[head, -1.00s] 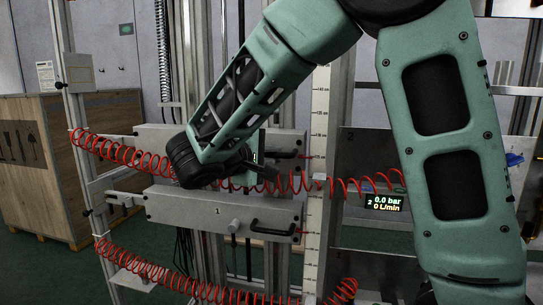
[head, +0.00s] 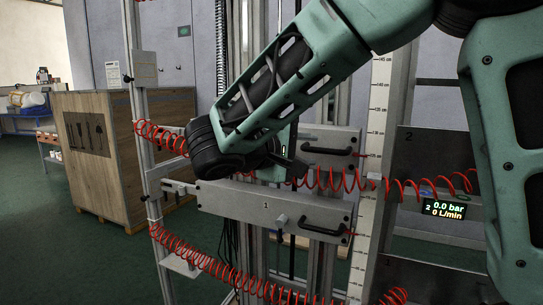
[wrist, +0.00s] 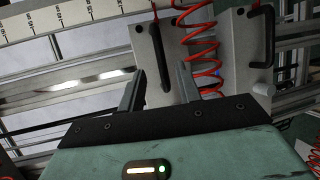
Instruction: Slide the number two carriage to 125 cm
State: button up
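The upper carriage (head: 342,136) is a grey plate with a black bar handle (head: 328,151) at its right end. My arm covers much of it, and I see no number on it. The lower carriage (head: 235,202) is marked 1. A vertical scale (head: 379,110) in cm stands right of both; the readings near the upper carriage are too small to read surely. My gripper (head: 297,165) is in front, left of the upper handle. In the wrist view my gripper (wrist: 161,69) is open, and the upper handle (wrist: 157,45) appears ahead between its fingers, apparently not held.
Red coiled hoses (head: 400,188) cross in front of the frame, one close to my gripper. A display (head: 443,209) reads 0.0 bar, 0 L/min. A wooden crate (head: 100,150) stands at left. Green floor (head: 50,240) is free at front left.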

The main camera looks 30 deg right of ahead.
jog(key=b+v, duration=0.1)
jog(key=v, duration=0.9)
jog(key=shift+a+b, duration=0.35)
jog(key=shift+s, duration=0.1)
jog(key=s+a+f+n+g+y, duration=0.1)
jog(key=s+a+f+y, duration=0.3)
jog(key=s+f+y, duration=0.4)
jog(key=s+a+f+n+g+y, duration=0.2)
jog(key=s+f+y, duration=0.5)
jog(key=s+f, duration=0.4)
notch_tip(320, 180, down, 5)
jog(key=shift+s+a+f+n+g+y, duration=0.25)
jog(key=shift+s+a+g+y, duration=0.2)
jog(key=shift+a, duration=0.55)
